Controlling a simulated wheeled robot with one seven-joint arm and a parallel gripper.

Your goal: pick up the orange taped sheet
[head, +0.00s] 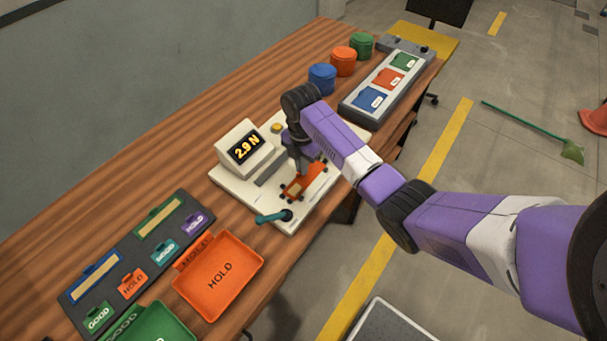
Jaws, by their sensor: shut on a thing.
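The orange taped sheet (313,180) is a small flat orange piece with dark bits at its edges and a paler patch at its left end. It is at the cream testing stand (233,192), under my gripper. My gripper (301,172) points down from above and is shut on the sheet; its fingertips are small and partly hidden by my arm. I cannot tell whether the sheet touches the stand's plate.
The stand has a display (246,148) reading 2.9 N and a teal handle (271,217). An orange HOLD tray (243,251) and green tray (172,329) lie in front. Blue, orange and green round containers (343,61) and a grey rack (353,111) stand behind.

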